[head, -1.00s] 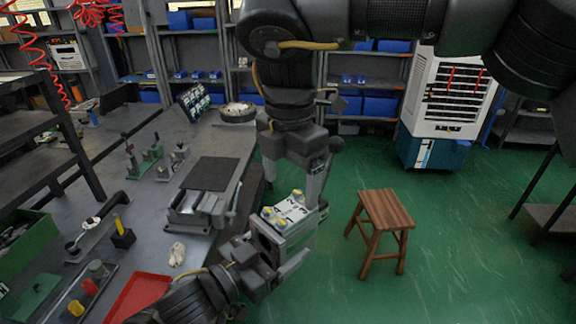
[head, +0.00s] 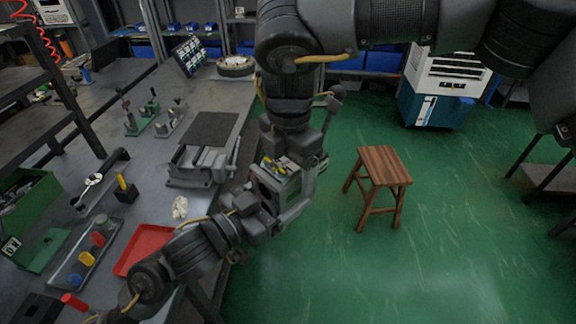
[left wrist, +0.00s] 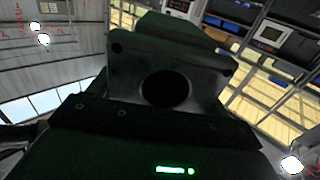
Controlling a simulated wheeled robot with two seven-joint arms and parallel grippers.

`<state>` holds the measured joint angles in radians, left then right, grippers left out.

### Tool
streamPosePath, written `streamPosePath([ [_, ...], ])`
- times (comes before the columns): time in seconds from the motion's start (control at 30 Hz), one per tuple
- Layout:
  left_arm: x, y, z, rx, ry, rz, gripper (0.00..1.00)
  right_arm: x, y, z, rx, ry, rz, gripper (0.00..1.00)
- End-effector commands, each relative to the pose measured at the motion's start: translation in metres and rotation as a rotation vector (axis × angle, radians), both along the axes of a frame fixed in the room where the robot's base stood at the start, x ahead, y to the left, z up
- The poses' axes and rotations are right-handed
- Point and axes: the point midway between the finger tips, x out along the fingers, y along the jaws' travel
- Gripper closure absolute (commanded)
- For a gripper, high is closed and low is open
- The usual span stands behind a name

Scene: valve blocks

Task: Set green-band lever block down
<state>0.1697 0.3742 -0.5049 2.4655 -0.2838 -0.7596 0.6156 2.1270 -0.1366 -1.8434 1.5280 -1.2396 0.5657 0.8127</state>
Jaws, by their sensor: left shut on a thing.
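A grey block with a pale top and yellow caps (head: 283,167) is between my two grippers in the head view, raised beside the bench edge. My left gripper (head: 284,196), from the lower left, is shut on it. My right gripper (head: 305,160) comes down from above and overlaps the block; its fingertips are hidden, so I cannot tell whether it is open or shut. A dark face with a round hole (left wrist: 166,90) fills the middle of the left wrist view. No green band shows on the block; its lever cannot be made out.
On the bench (head: 150,195) stand a dark-topped fixture (head: 208,133), small lever stands (head: 135,122), a red tray (head: 148,243) and a tray of coloured pegs (head: 85,258). A wooden stool (head: 383,170) stands on the green floor (head: 440,230), which is otherwise largely open.

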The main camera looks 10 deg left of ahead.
Motion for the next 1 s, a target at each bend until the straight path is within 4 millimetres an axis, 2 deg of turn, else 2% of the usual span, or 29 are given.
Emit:
streamPosePath([
  [0.07, -0.0002, 0.0002, 0.004, -0.006, -0.008, -0.001, 0.93, 0.0, 0.0001, 0.0007, 0.0, 0.0, 0.0, 0.36],
  [0.53, -0.0007, -0.0002, 0.0039, -0.006, -0.008, -0.002, 0.93, 0.0001, 0.0004, 0.001, 0.001, -0.001, 0.0, 0.97],
  [0.57, -0.0007, -0.0003, 0.0039, -0.006, -0.008, -0.002, 0.93, 0.0002, 0.0005, 0.001, 0.001, -0.001, 0.0, 1.0],
  [0.67, -0.0008, -0.0004, 0.0039, -0.006, -0.008, -0.003, 0.93, 0.0002, 0.0005, 0.0011, 0.002, -0.001, 0.0, 1.0],
  [0.7, -0.0009, -0.0004, 0.0043, -0.006, -0.008, -0.003, 0.2, 0.0007, 0.001, 0.0032, 0.004, -0.003, 0.0, 1.0],
  [0.87, -0.0007, -0.0003, 0.003, -0.004, -0.005, -0.002, 0.0, 0.0007, 0.0008, 0.003, 0.004, -0.003, -0.001, 1.0],
  [1.0, -0.0004, -0.0002, 0.0019, -0.003, -0.003, -0.001, 0.0, 0.0006, 0.0007, 0.0028, 0.003, -0.003, -0.001, 1.0],
])
